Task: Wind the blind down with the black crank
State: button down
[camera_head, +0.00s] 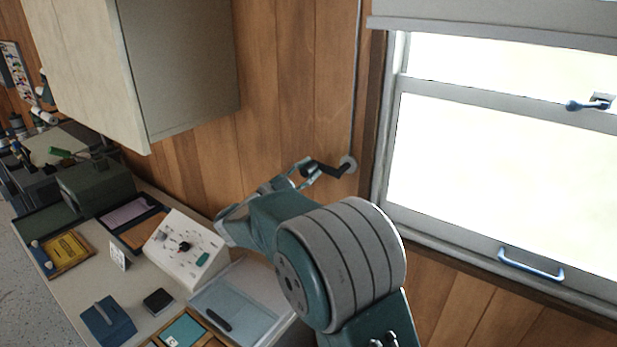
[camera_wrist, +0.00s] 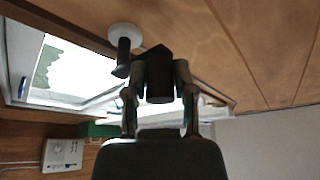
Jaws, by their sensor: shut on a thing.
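The black crank (camera_head: 326,168) sits on a pale round wall mount (camera_head: 348,164), on the wood wall left of the window. My gripper (camera_head: 304,173) is shut on the crank's handle. In the wrist view the black handle (camera_wrist: 159,85) lies between the two fingers of my gripper (camera_wrist: 160,72), and the crank's stub meets the pale mount (camera_wrist: 124,33). The grey blind (camera_head: 490,32) hangs at the top of the window, its bottom bar just below the upper frame; most of the glass (camera_head: 490,160) is uncovered. My forearm hides part of the desk and wall.
A wall cabinet (camera_head: 180,65) hangs to the left above the desk. A white control box (camera_head: 186,250), a blue tray (camera_head: 240,303) and several small items stand on the desk. The window has a latch (camera_head: 590,103) and a pull handle (camera_head: 531,265).

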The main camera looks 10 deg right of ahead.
notch_tip(320, 180, up, 2)
jog(key=m, duration=0.2)
jog(key=m+g, duration=0.2)
jog(key=m, duration=0.1)
jog(key=shift+s+d+r+m, duration=0.1)
jog(key=shift+s+r+m, duration=0.05)
jog(key=shift+r+m, duration=0.15)
jog(key=s+d+r+m+g+y, duration=0.15)
jog(key=s+d+m+y, duration=0.5)
jog(key=m, duration=0.85)
jog(key=shift+s+d+f+m+t+y, duration=0.2)
jog(key=shift+f+m+t+y, duration=0.65)
jog(key=shift+m, duration=0.7)
jog(key=shift+s+d+f+m+t+y, duration=0.25)
jog(key=shift+f+m+t+y, duration=0.6)
jog(key=shift+m, duration=0.75)
jog(key=shift+s+d+f+m+t+y, duration=0.2)
jog(key=shift+f+m+t+y, duration=0.65)
jog(key=shift+m, duration=0.7)
jog(key=shift+r, duration=0.1)
